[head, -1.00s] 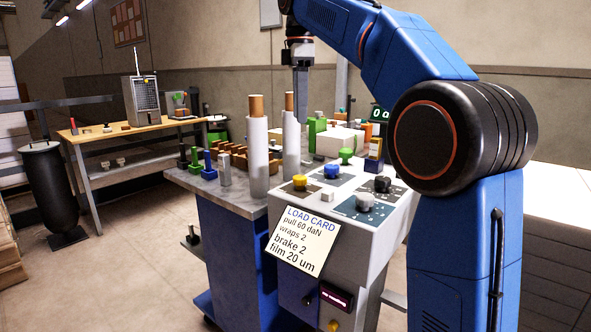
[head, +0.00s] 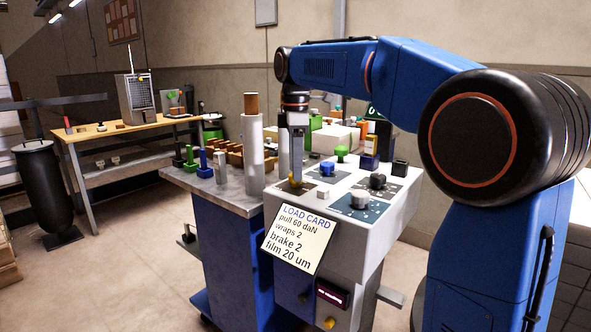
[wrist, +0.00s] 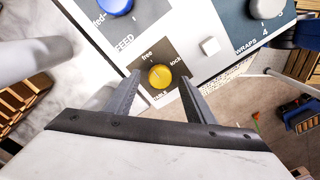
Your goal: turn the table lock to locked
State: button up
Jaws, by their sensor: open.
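The table lock is a yellow round knob (wrist: 159,77) on a dark plate marked "free" and "lock" on the control panel. In the wrist view it sits between the two fingers of my gripper (wrist: 159,82), which are open with a gap visible on each side. Its pointer is too small to read surely. In the head view my gripper (head: 295,183) points down at the panel's front left corner, and its fingers largely hide the yellow knob (head: 302,188).
A blue knob (head: 327,168), a grey knob (head: 360,200), a black knob (head: 377,181) and a green knob (head: 341,152) stand nearby. A small white button (head: 323,192) is close on the right. A tall white roll (head: 252,150) stands left of my gripper.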

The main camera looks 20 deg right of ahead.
jog(key=shift+f, duration=0.6)
jog(key=c, duration=1.1)
